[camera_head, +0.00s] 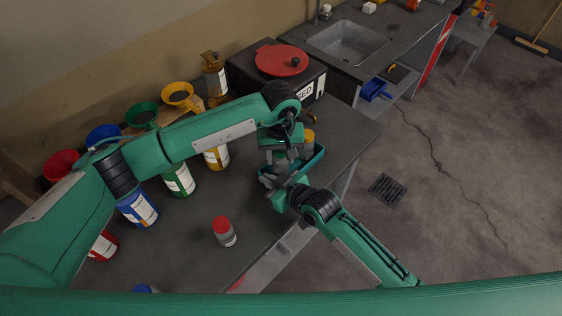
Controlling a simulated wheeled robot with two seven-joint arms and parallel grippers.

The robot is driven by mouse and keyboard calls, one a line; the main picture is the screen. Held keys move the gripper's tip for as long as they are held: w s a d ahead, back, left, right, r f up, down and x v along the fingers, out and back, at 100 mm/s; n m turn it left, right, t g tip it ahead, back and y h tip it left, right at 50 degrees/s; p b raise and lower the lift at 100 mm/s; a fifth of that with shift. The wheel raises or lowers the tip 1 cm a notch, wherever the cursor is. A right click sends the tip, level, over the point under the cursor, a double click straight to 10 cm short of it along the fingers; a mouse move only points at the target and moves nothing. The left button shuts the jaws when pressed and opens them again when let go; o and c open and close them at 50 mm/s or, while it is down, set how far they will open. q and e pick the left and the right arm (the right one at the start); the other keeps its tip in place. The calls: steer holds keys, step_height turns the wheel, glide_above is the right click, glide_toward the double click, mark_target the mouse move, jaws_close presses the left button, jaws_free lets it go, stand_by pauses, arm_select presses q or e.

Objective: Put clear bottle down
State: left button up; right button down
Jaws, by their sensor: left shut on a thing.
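A clear bottle with a red cap (224,231) stands upright on the dark worktop (262,215), apart from both grippers. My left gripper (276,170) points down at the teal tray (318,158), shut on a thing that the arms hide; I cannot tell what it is. A yellow-orange cap (308,136) shows just right of my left wrist, at the tray; what is below it is mostly hidden. My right gripper (274,184) is close against the left one, by the tray's near side. Its jaw opening is hidden.
Red (61,164), blue (103,134), green (142,113) and yellow (180,93) funnels line the wall, with labelled bottles before them. A black box with a red lid (282,60) stands behind. A sink (348,42) is beyond. The worktop around the red-capped bottle is clear.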

mark_target(280, 163)
arm_select(q)
steer(key=shift+f, duration=1.55)
steer(key=o, duration=1)
steer(key=shift+f, duration=0.15)
step_height(280, 163, up, 12)
steer(key=shift+r, duration=0.15)
arm_select(e)
steer(key=c, duration=1.6)
jaws_free()
steer(key=shift+o, duration=0.2)
